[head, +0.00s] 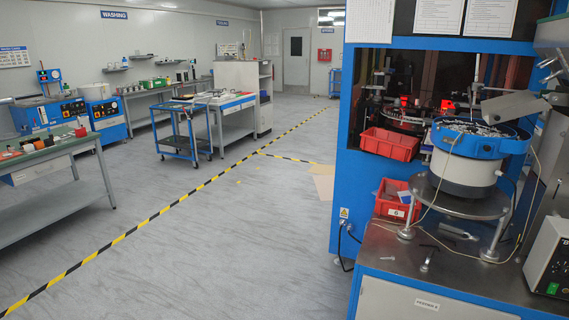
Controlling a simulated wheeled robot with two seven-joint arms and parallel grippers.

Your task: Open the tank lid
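Neither of my grippers is in view. At the far left, under the WASHING sign (113,15), stand blue machines against the wall. One blue machine (45,116) has dark control panels and a light-coloured top. Another blue machine (108,118) beside it has a white top piece (97,92). One of these may be the tank, but they are too small and far away to tell which has a lid, or whether it is open or shut.
A green-topped workbench (45,152) stands at the left and a blue trolley (180,130) in the middle distance. A large blue sorter (345,200) with a bowl feeder (468,165) fills the right. Grey floor (200,240) with yellow-black tape lies clear between them.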

